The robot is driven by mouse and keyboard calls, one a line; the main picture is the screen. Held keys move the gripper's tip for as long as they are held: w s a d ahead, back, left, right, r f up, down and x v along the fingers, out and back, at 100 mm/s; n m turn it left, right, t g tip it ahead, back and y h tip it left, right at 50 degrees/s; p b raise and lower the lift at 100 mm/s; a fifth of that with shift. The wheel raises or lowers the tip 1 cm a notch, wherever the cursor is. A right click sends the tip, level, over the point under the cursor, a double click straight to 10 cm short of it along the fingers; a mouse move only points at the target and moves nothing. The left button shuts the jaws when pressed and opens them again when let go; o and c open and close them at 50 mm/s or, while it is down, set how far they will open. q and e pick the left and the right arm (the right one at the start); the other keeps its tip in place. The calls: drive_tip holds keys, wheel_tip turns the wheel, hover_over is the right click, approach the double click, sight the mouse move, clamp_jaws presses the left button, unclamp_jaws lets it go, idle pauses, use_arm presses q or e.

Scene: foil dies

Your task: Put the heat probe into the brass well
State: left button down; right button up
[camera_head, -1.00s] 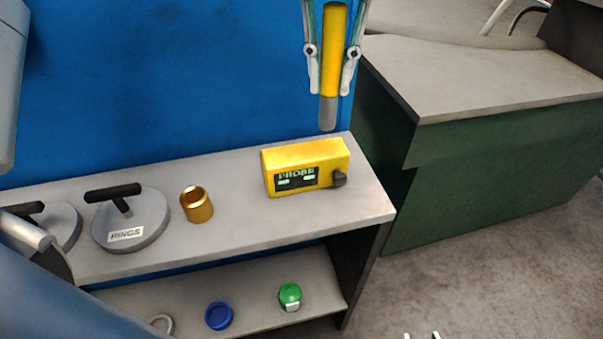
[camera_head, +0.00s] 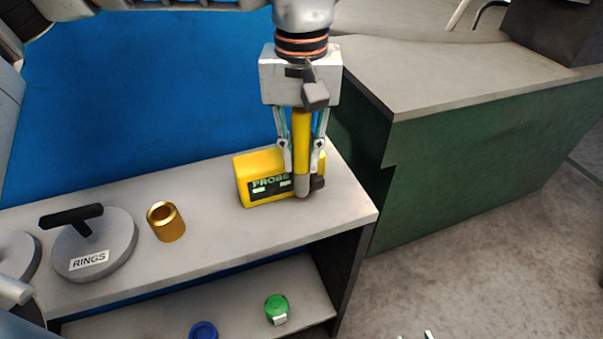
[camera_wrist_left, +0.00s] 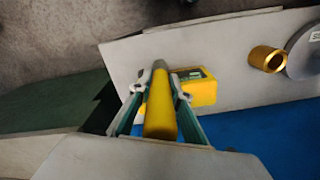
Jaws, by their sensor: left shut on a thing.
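The heat probe is a yellow rod with a grey tip (camera_head: 302,150). My left gripper (camera_head: 302,165) is shut on it and holds it upright, tip down, in front of the yellow PROBE box (camera_head: 258,172). The probe also shows between the fingers in the left wrist view (camera_wrist_left: 160,110). I cannot tell whether the tip touches the shelf. The brass well (camera_head: 167,224) is a short open cylinder standing on the shelf top, left of the probe and apart from it. It also shows in the left wrist view (camera_wrist_left: 267,59). My right gripper is not clearly seen.
A grey round die labelled RINGS (camera_head: 95,245) with a black T-handle stands left of the well. On the lower shelf (camera_head: 240,300) are a blue ring (camera_head: 203,330) and a green-capped item (camera_head: 276,308). The shelf top between well and box is clear.

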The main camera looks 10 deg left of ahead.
sight(301, 175)
use_arm(q)
drive_tip(key=shift+f, duration=2.25)
drive_tip(key=c, duration=2.3)
unclamp_jaws()
drive_tip(key=shift+f, duration=0.15)
drive_tip(key=o, duration=0.4)
